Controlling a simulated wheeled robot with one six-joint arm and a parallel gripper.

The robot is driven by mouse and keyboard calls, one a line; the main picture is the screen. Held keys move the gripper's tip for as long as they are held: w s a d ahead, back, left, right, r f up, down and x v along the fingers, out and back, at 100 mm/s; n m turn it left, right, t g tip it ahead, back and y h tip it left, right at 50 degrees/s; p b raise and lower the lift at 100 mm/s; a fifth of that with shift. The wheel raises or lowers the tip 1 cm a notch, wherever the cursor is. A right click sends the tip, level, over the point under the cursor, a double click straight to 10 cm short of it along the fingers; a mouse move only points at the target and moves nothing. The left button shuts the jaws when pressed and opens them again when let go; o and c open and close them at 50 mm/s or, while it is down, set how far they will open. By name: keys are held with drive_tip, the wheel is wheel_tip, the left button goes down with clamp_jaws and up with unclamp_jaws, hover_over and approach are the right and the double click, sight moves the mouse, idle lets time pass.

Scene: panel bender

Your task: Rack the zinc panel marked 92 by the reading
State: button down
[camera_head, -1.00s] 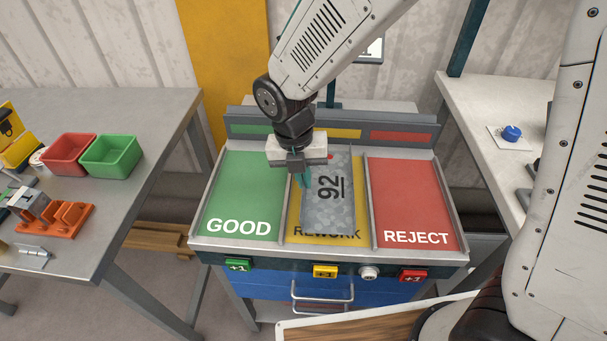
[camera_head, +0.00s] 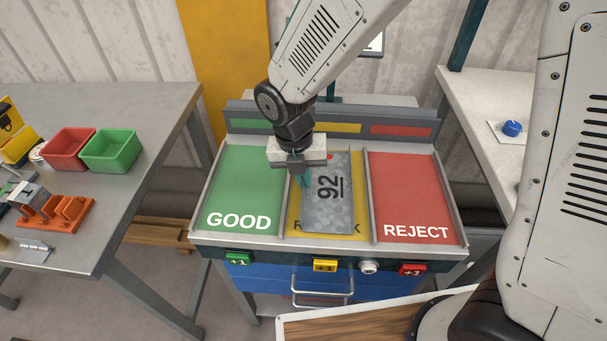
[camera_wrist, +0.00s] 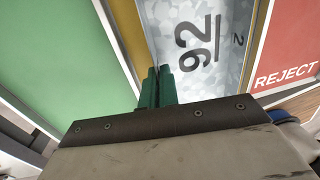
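The zinc panel marked 92 (camera_head: 328,205) is a grey mottled sheet over the yellow REWORK lane (camera_head: 295,225), hiding the middle of that word. In the wrist view, the panel (camera_wrist: 205,65) shows its 92 and underline sideways, with a smaller mark by it. My gripper (camera_head: 304,182) is at the panel's left edge. In the wrist view, its green fingertips (camera_wrist: 159,72) are close together on that edge, shut on it. Whether the panel touches the lane floor is hard to tell. The green GOOD lane (camera_head: 243,190) and red REJECT lane (camera_head: 412,195) are empty.
Green (camera_head: 239,258), yellow (camera_head: 325,265) and red (camera_head: 412,270) +1 buttons and a round knob (camera_head: 369,267) line the rack's front. Raised dividers separate the lanes. A left table (camera_head: 130,90) holds bins and parts. A blue knob (camera_head: 512,129) sits on the right bench.

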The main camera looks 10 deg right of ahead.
drive_tip(key=shift+f, duration=0.1)
drive_tip(key=c, duration=1.6)
unclamp_jaws()
drive_tip(key=r, duration=0.5)
drive_tip(key=a+r, duration=0.1)
drive_tip(key=r, duration=0.1)
drive_tip(key=shift+w+r, duration=0.1)
drive_tip(key=shift+r, duration=0.25)
